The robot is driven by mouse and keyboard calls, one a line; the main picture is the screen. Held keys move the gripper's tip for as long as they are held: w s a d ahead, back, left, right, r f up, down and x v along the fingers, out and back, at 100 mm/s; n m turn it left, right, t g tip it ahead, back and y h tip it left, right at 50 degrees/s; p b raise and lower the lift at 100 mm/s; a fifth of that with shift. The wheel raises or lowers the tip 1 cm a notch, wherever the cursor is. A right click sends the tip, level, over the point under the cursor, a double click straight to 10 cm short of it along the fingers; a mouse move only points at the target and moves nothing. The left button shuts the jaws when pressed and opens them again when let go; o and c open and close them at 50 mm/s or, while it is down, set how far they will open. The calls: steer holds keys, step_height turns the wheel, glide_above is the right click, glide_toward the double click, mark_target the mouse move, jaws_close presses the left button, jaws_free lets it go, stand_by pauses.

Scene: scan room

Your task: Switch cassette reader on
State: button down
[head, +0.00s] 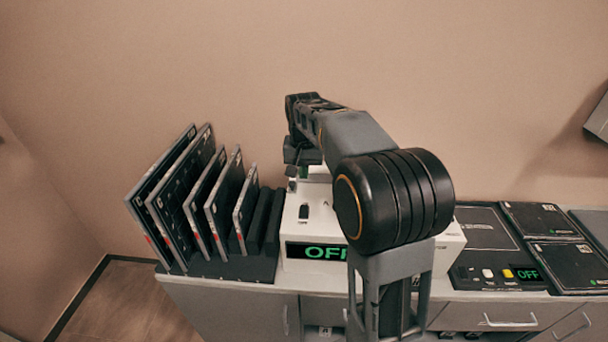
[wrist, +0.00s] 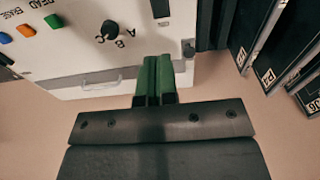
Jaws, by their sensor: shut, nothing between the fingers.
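The cassette reader is a white box (head: 296,222) against the wall, partly hidden by my arm in the head view. Its front display (head: 315,252) shows green "OFF". A small black switch (head: 304,211) sits on its top. The wrist view shows the reader's white panel (wrist: 75,60) with blue, orange and green buttons (wrist: 54,21), a black knob (wrist: 110,31) marked A, B, C, and a dark switch (wrist: 160,8) cut by the top edge. My gripper (wrist: 158,62) is shut and empty, its green fingertips over the panel edge. Contact cannot be told.
A black rack (head: 225,267) of upright dark cassettes (head: 172,205) stands left of the reader, close beside it. At right are a dark device (head: 500,277) with its own "OFF" display and flat dark cassettes (head: 568,265). The cabinet has drawers with handles (head: 510,320).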

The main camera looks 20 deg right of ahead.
steer(key=s+a+f+n+t, duration=0.1)
steer(key=s+a+n, duration=0.1)
steer(key=s, duration=0.8)
steer(key=s+a+f+n+t, duration=0.2)
steer(key=s, duration=0.8)
steer(key=shift+s+a+n, duration=0.35)
steer(key=shift+n, duration=0.05)
steer(key=shift+a, duration=0.1)
